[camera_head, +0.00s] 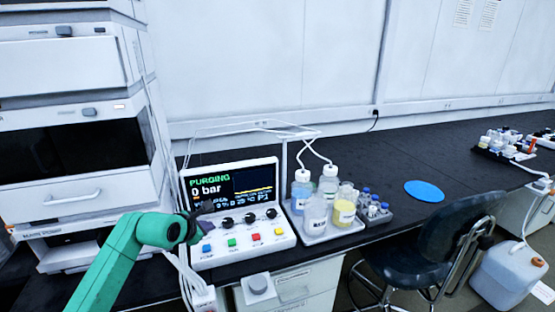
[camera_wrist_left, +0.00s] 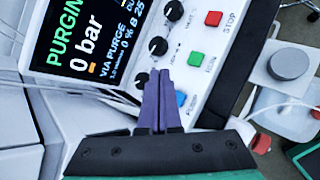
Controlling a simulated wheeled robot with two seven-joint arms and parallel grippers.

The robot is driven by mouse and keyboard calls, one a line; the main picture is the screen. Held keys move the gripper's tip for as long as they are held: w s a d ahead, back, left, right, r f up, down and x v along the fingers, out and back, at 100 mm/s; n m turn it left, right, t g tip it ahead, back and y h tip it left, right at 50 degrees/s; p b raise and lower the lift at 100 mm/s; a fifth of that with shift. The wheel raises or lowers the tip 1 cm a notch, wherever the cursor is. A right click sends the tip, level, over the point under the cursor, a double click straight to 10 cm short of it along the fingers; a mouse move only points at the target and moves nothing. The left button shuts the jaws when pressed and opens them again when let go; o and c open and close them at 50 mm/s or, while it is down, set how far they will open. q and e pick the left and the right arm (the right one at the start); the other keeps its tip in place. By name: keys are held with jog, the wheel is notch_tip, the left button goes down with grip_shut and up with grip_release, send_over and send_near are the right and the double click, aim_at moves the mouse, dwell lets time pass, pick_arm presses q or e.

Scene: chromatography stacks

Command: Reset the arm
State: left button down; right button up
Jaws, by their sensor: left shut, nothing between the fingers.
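My left arm (camera_head: 120,250), green, comes in from the lower left in the head view. Its left gripper (camera_head: 204,209) is at the left side of the white control panel (camera_head: 210,255), in front of the lower screen. In the left wrist view the gripper's two purple fingers (camera_wrist_left: 160,76) are together with nothing between them. Their tips overlap the panel face between a black knob (camera_wrist_left: 158,46) and the blue button (camera_wrist_left: 181,98); I cannot tell whether they touch it. The screen (camera_head: 215,185) reads "PURGING" and "0 bar". My right gripper is not in view.
A tray (camera_head: 312,238) of bottles with tubing stands right of the panel. Stacked white instruments (camera_head: 70,120) rise at the left. A blue disc (camera_head: 424,191) lies on the black bench (camera_head: 395,170). A dark chair (camera_head: 420,240) and a white canister (camera_head: 508,272) stand at the right.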

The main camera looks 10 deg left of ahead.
pick_arm(q)
jog(key=s+d+r+n+t+h, duration=0.2)
jog(key=d+r+t+h, duration=0.35)
jog(key=d, duration=0.65)
jog(key=s+a+r+n+t+y, duration=0.1)
jog(key=s+r+n+t, duration=0.15)
jog(key=r+n, duration=0.4)
jog(key=s+a+r+n+t+y, duration=0.1)
jog(key=s+a+r+n+t, duration=0.15)
jog(key=r+n, duration=0.35)
jog(key=s+a+f+n+g+y, duration=0.35)
jog(key=a+f+n+y, duration=0.6)
jog(key=n, duration=0.95)
jog(key=s+a+f+n+g, duration=0.3)
jog(key=s+f+n+g, duration=0.25)
jog(key=f, duration=0.45)
jog(key=s+d+f+n+g+h, duration=0.45)
jog(key=s+d+f+g, duration=0.35)
jog(key=s+f, duration=0.5)
notch_tip(320, 180, down, 20)
jog(key=s+m+g, duration=0.1)
jog(key=s, duration=0.2)
jog(key=s+a+f+g, duration=0.1)
jog(key=s+a+f, duration=0.1)
jog(key=s+f, duration=1.4)
jog(key=shift+s+a+f+h, duration=0.3)
jog(key=shift+s+a+h, duration=0.05)
jog(key=shift+s, duration=0.15)
